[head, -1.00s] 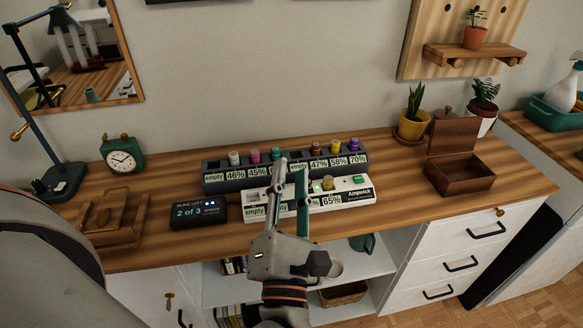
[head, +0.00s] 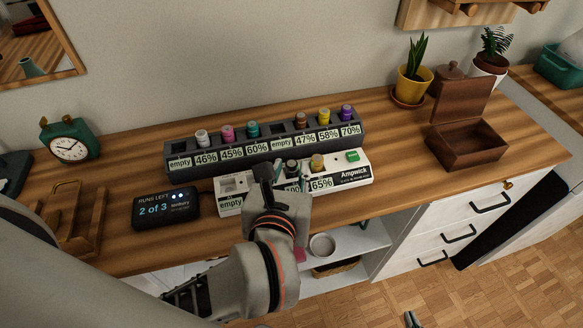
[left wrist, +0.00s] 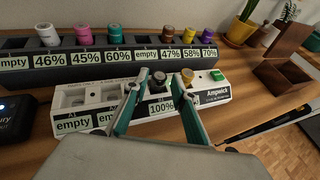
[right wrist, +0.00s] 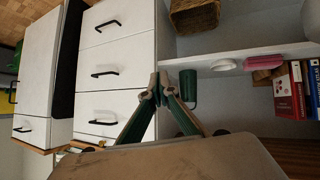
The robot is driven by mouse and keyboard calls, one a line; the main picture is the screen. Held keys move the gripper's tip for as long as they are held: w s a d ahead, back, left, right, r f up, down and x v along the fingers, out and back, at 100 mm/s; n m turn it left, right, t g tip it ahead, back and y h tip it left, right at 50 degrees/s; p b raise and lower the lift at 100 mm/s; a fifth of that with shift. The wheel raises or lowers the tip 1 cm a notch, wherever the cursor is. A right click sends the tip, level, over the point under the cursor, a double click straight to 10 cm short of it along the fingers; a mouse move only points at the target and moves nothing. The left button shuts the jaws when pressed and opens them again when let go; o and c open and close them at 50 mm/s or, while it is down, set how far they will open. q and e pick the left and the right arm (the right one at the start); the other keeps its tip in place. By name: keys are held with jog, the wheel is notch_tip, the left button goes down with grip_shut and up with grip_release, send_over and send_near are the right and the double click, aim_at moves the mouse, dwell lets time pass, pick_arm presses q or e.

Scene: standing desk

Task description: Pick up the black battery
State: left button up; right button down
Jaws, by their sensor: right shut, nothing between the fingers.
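The black battery (head: 292,166) stands upright in the white charger (head: 352,170), in the slot labelled 100%. In the left wrist view the black battery (left wrist: 159,77) shows between and beyond the fingertips of my left gripper (left wrist: 160,86). My left gripper (head: 289,183) is open and points at the charger from the front; contact with the battery cannot be told. A yellow-tan battery (head: 317,161) stands just right of it, at the 65% label. My right gripper (right wrist: 162,92) is shut and empty, low in front of the desk; only its tip shows in the head view (head: 412,319).
A dark rack (head: 180,150) with several coloured batteries stands right behind the charger. A display reading "2 of 3" (head: 166,208) and a wooden stand (head: 72,215) are to the left. An open wooden box (head: 468,147) is to the right, with bare desktop before it.

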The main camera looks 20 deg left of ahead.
aim_at(292, 164)
pick_arm(q)
jog(key=x, duration=0.2)
jog(key=shift+w+a+f, duration=0.1)
jog(key=shift+w+f, duration=0.15)
jog(key=shift+w, duration=0.05)
jog(key=shift+w+f, duration=0.15)
jog(key=shift+w, duration=0.2)
jog(key=shift+w+a, duration=0.1)
jog(key=shift+w, duration=0.05)
grip_shut()
pick_arm(e)
jog(key=shift+w, duration=0.35)
